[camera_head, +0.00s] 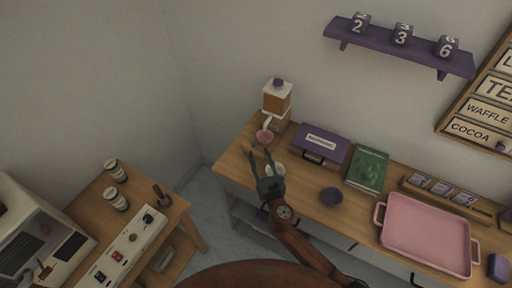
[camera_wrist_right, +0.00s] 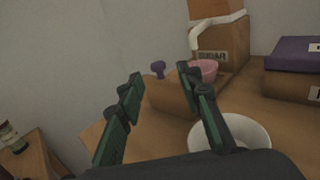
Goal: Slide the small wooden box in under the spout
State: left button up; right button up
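The small wooden box (camera_wrist_right: 171,97) shows in the right wrist view on the counter, a purple knob (camera_wrist_right: 158,68) at its left end. A pink cup (camera_wrist_right: 204,70) is just behind it, below the white spout (camera_wrist_right: 195,38) of the wooden dispenser (camera_wrist_right: 222,45). My right gripper (camera_wrist_right: 160,80) is open, its fingers pointing toward the box; I cannot tell if they touch it. In the head view my right gripper (camera_head: 261,154) is in front of the pink cup (camera_head: 264,136) and the dispenser (camera_head: 277,98); the box is not clear there. My left gripper is not in view.
A white bowl (camera_head: 275,170) sits close beside my right gripper. A side table (camera_head: 142,192) is at the left, across a floor gap.

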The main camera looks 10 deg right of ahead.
jog(key=shift+s+d, duration=0.2)
jog(key=shift+s, duration=0.95)
jog(key=shift+s+d, duration=0.15)
jog(key=shift+s, duration=1)
